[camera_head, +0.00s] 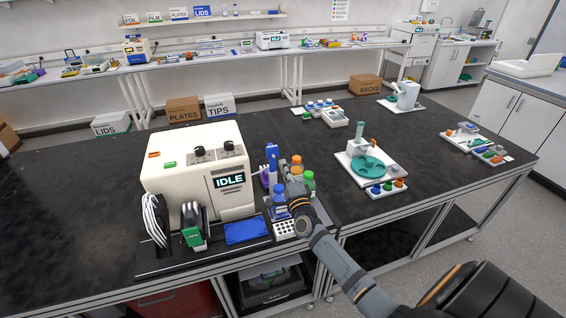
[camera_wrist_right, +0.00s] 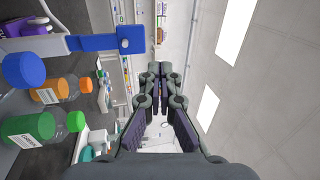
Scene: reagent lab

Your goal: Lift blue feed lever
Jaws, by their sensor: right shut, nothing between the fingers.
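The blue feed lever (camera_head: 271,154) stands upright beside the right side of the cream machine (camera_head: 198,170), whose screen reads IDLE. In the right wrist view the lever (camera_wrist_right: 100,42) shows as a blue bar with a wider end block, to the upper left of the fingers. My right gripper (camera_head: 288,174) is close to the lever, among the bottles, seen partly end-on. In the wrist view its fingers (camera_wrist_right: 158,74) are shut together with nothing between them, apart from the lever. My left gripper is not in view.
Bottles with blue, orange and green caps (camera_head: 308,181) stand close around my right gripper. A teal round plate device (camera_head: 368,168) stands to the right.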

